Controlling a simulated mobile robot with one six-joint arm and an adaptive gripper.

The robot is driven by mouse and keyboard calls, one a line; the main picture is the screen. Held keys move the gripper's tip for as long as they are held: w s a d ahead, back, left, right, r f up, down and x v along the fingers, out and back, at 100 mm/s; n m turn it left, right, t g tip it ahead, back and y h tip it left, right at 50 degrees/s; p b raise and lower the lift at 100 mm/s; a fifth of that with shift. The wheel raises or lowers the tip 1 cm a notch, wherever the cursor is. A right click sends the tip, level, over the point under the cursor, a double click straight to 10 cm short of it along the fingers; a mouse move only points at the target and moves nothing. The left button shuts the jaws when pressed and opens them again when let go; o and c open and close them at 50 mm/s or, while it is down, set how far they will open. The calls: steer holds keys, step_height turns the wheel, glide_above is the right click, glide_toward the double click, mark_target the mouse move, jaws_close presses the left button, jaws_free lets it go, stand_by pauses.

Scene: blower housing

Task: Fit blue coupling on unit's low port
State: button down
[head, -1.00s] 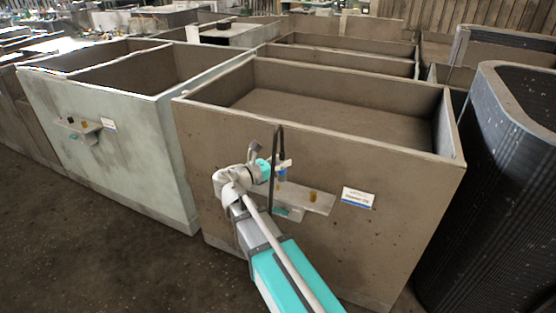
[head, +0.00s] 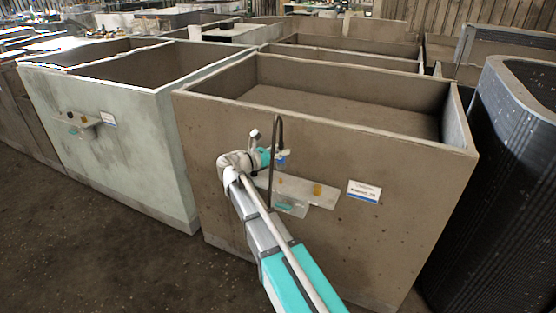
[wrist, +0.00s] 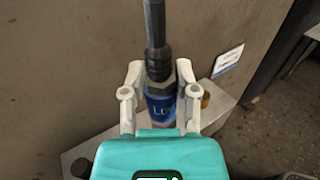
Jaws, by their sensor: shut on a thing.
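The blue coupling (wrist: 161,108) has partly visible white lettering and hangs on a black hose. In the wrist view my gripper (wrist: 159,78) has a finger on each side of it and is shut on it. In the head view my gripper (head: 274,158) holds the coupling (head: 281,155) above the left part of the unit's grey shelf (head: 300,187). A brass-coloured fitting (head: 317,190) stands on the shelf to the right, also seen in the wrist view (wrist: 205,99). The port under the coupling is hidden, and I cannot tell whether they touch.
The shelf is on the front of a brown open-topped housing (head: 330,150), with a white and blue label (head: 363,192) at right. A pale green housing (head: 120,140) with a similar shelf stands left. A black ribbed unit (head: 510,190) stands right. Floor at left is clear.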

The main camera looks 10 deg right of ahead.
mark_target(281, 160)
steer(key=shift+g, duration=0.3)
steer(key=w+f, duration=0.1)
steer(key=w+f+b, duration=0.1)
steer(key=w, duration=0.1)
steer(key=w+d+f+b, duration=0.1)
steer(key=shift+w, duration=0.35)
steer(key=shift+f, duration=0.2)
steer(key=shift+s+f+b, duration=0.1)
steer(key=shift+f+b, duration=1.9)
steer(key=shift+b, duration=0.2)
steer(key=shift+f+b, duration=1.55)
steer(key=shift+c, duration=1.4)
jaws_free()
steer(key=shift+a, duration=0.15)
steer(key=v, duration=1.2)
steer(key=shift+f, duration=0.15)
